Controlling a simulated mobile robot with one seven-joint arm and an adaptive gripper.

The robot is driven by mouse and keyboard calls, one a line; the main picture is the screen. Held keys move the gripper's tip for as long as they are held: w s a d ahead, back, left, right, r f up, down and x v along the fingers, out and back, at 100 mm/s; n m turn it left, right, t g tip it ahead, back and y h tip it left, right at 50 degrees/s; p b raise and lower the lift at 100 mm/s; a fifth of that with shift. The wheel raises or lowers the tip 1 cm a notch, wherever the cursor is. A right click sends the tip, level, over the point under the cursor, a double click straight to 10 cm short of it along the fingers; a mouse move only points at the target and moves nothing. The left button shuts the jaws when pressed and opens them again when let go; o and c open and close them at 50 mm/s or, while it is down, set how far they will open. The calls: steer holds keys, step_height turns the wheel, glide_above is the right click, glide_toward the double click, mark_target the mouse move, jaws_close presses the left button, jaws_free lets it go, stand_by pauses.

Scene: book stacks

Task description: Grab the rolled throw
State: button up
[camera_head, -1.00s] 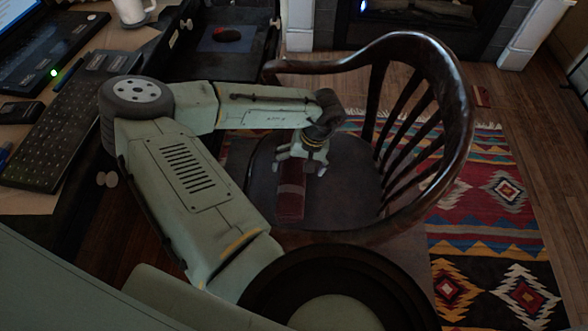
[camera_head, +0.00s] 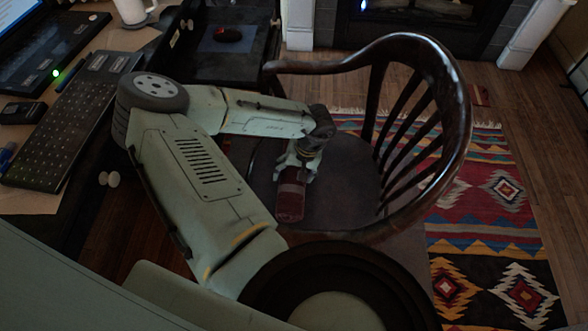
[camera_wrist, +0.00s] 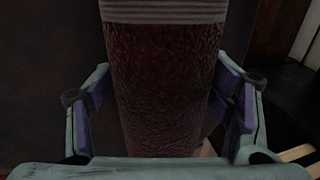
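The rolled throw is a dark red roll with a pale band, lying on the seat of the wooden chair (camera_head: 340,205). In the head view the throw (camera_head: 290,202) extends toward the front of the seat from under my gripper (camera_head: 297,170). In the wrist view the throw (camera_wrist: 165,85) runs up the middle between my two fingers. The left finger pad (camera_wrist: 95,95) and right finger pad (camera_wrist: 235,105) stand on either side of it. The right pad is close to the roll, and a gap shows on the left. Fingertip contact is not clear.
The chair's curved back and arm rail (camera_head: 455,130) rise to the right and behind my gripper. A desk with a keyboard (camera_head: 75,125) is at the left. A patterned rug (camera_head: 490,240) lies on the floor at the right.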

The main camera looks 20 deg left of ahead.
steer(key=c, duration=0.8)
steer(key=shift+c, duration=0.2)
steer(key=shift+r, duration=0.1)
